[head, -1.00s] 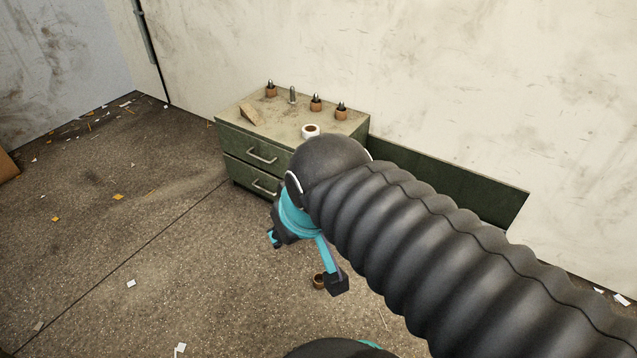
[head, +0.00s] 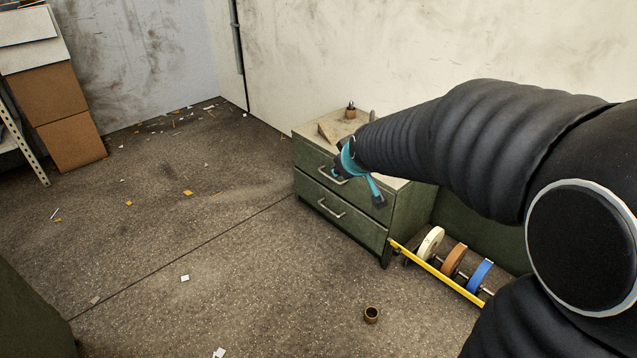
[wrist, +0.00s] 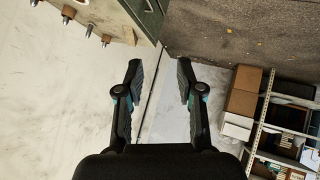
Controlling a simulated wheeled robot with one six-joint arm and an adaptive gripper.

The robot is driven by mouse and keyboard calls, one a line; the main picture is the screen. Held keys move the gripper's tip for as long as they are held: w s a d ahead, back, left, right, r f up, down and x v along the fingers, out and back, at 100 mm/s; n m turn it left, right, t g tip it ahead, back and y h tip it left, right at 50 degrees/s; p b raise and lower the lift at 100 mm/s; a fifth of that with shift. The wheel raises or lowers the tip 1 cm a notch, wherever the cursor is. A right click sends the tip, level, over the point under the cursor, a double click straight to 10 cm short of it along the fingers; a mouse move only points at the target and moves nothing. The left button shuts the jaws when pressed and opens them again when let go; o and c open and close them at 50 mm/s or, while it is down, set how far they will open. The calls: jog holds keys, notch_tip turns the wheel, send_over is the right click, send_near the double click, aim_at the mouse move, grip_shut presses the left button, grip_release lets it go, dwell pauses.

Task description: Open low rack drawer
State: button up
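The low green rack (head: 411,214) stands against the wall, with two drawers on its front. The upper drawer (head: 312,160) and lower drawer (head: 364,229) both look shut, each with a pale bar handle; the lower handle (head: 331,208) is in full view. My gripper (head: 358,190) is in front of the upper drawer in the head view, partly covering its handle (head: 333,176). In the wrist view my gripper (wrist: 160,80) has its fingers apart with nothing between them. The rack's edge shows at the top left there. I cannot tell whether a finger touches the rack.
A yellow bar (head: 437,273) and a rod with cream, brown and blue rolls (head: 480,276) stick out low beside the rack. A small brown ring (head: 371,315) lies on the floor. Cardboard boxes (head: 62,115) stand at the far left.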

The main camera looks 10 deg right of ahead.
jog(key=w+f+n+t+b, duration=0.3)
jog(key=w+f+n+t, duration=0.15)
jog(key=w+f, duration=1.65)
notch_tip(320, 180, down, 25)
jog(key=w+n+t+h+b, duration=0.2)
jog(key=n+h, duration=0.1)
jog(key=n, duration=0.2)
jog(key=b+x, duration=0.2)
jog(key=x, duration=1.1)
jog(key=shift+w, duration=0.2)
grip_shut()
